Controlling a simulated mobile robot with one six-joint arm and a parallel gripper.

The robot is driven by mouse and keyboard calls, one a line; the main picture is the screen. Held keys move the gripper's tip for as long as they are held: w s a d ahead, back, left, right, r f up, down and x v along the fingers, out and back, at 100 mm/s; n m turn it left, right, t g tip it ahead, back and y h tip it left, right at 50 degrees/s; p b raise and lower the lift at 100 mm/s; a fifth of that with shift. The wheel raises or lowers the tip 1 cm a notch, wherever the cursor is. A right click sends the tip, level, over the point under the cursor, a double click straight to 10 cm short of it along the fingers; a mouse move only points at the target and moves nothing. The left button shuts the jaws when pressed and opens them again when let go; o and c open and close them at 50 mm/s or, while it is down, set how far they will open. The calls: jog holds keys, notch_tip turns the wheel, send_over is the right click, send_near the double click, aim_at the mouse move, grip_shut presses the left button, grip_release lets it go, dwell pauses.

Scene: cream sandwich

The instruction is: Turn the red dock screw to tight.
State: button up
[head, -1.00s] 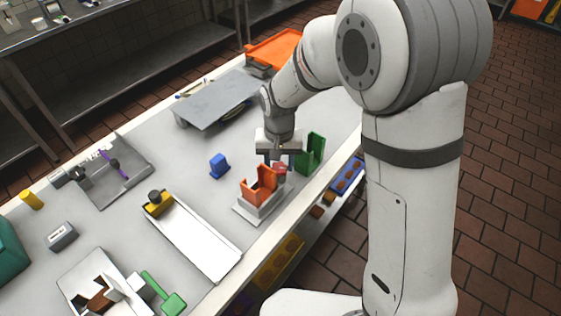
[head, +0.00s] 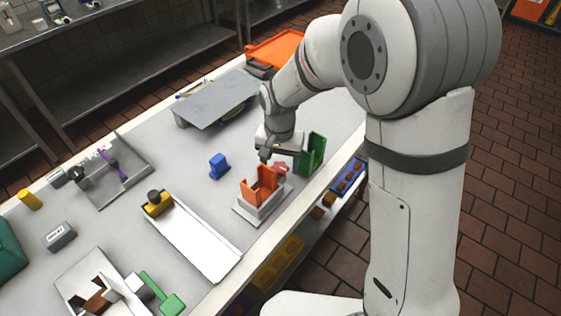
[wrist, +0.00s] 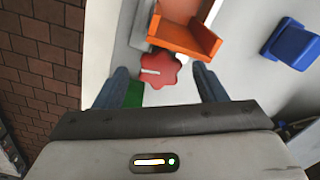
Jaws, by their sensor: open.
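The red dock screw (wrist: 160,71) is a lobed knob with a white mark, lying between my fingers in the wrist view and clear of both. It also shows in the head view (head: 282,168), partly hidden by my gripper. It sits beside the orange bracket (head: 259,185), which stands on a grey-white dock base (head: 262,208). My gripper (wrist: 160,84) is open and empty, pointing down over the screw. In the head view my gripper (head: 281,159) is just behind the orange bracket. I cannot tell its exact height above the screw.
A green bracket (head: 313,153) stands close to the right of my gripper. A blue block (head: 219,166) lies to the left on the clear tabletop. A white tray with a yellow slider (head: 158,204) lies nearer. A grey raised plate (head: 216,99) stands behind.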

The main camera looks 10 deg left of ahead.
aim_at(282, 167)
notch_tip(282, 167, up, 8)
jog(key=shift+f, duration=0.1)
dwell(0.4)
dwell(0.4)
jog(key=s+d+r+t, duration=0.1)
jog(key=s+d+r, duration=0.1)
jog(key=s+d, duration=0.5)
jog(key=s+d+r+n+t, duration=0.1)
jog(key=s+d, duration=0.7)
jog(key=d, duration=0.8)
notch_tip(282, 167, up, 3)
jog(key=shift+s+f+t, duration=0.15)
jog(key=shift+s+t, duration=0.1)
jog(key=shift+t, duration=0.25)
